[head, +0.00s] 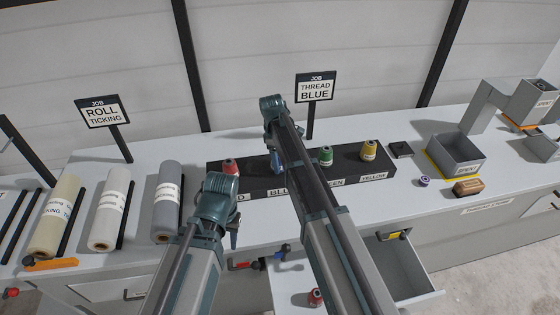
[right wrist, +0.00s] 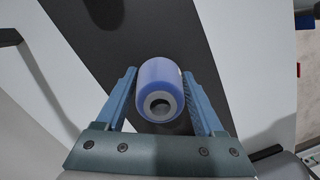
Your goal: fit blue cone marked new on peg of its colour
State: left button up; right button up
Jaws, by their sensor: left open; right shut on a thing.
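My right gripper (head: 275,157) reaches over the black peg rack (head: 258,183) near its BLUE label. It is shut on a blue cone (right wrist: 158,85), which sits between both fingers (right wrist: 159,75) in the right wrist view, its hollow end facing the camera. No "new" mark is readable on it. The blue peg is hidden by my arm and the cone, so I cannot tell whether the cone touches it. Red (head: 231,167), green (head: 326,156) and yellow (head: 369,150) cones stand on the rack. My left gripper (head: 233,236) is open in front of the rack's left end.
A sign (head: 314,90) reads THREAD BLUE. Rolls (head: 110,208) lie at left. An open grey SPENT bin (head: 455,155), a small purple spool (head: 424,181) and a brown block (head: 468,187) are at right. An open drawer (head: 408,270) juts out in front; a red cone (head: 315,297) is low.

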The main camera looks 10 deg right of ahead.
jog(key=shift+f+b, duration=0.5)
jog(key=shift+f, duration=0.1)
jog(key=o, duration=1.4)
jog(key=r+p, duration=0.4)
jog(key=a+r+p, duration=0.1)
jog(key=r+p, duration=0.4)
jog(key=w+r+p, duration=0.1)
jog(key=r+p, duration=0.4)
jog(key=shift+a, duration=0.15)
jog(key=shift+f, duration=0.1)
